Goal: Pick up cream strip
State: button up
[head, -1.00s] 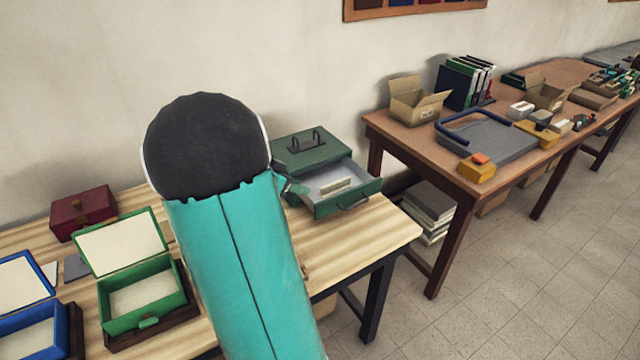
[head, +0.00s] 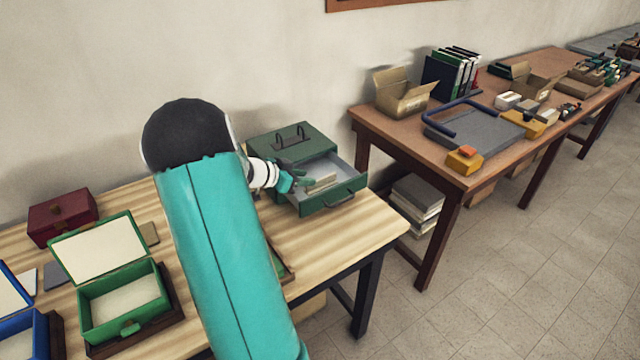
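The cream strip (head: 322,181) lies in the pulled-out drawer (head: 331,201) of a dark green box (head: 290,143) on the striped table. My gripper (head: 304,174) is at the left side of the drawer opening, just left of the strip. Its two small fingers look spread apart, with nothing visible held between them. The fingers cover part of the strip's left end. Whether they touch the strip or the drawer wall cannot be told.
On the striped table (head: 345,240) stand an open green box (head: 125,300), a dark red box (head: 62,214) and a partly visible blue box (head: 28,335). A brown table (head: 385,133) with cartons and folders stands to the right, across a gap.

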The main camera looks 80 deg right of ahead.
aim_at(320, 179)
jog(key=x, duration=0.6)
jog(key=shift+w+d+f, duration=0.1)
grip_shut()
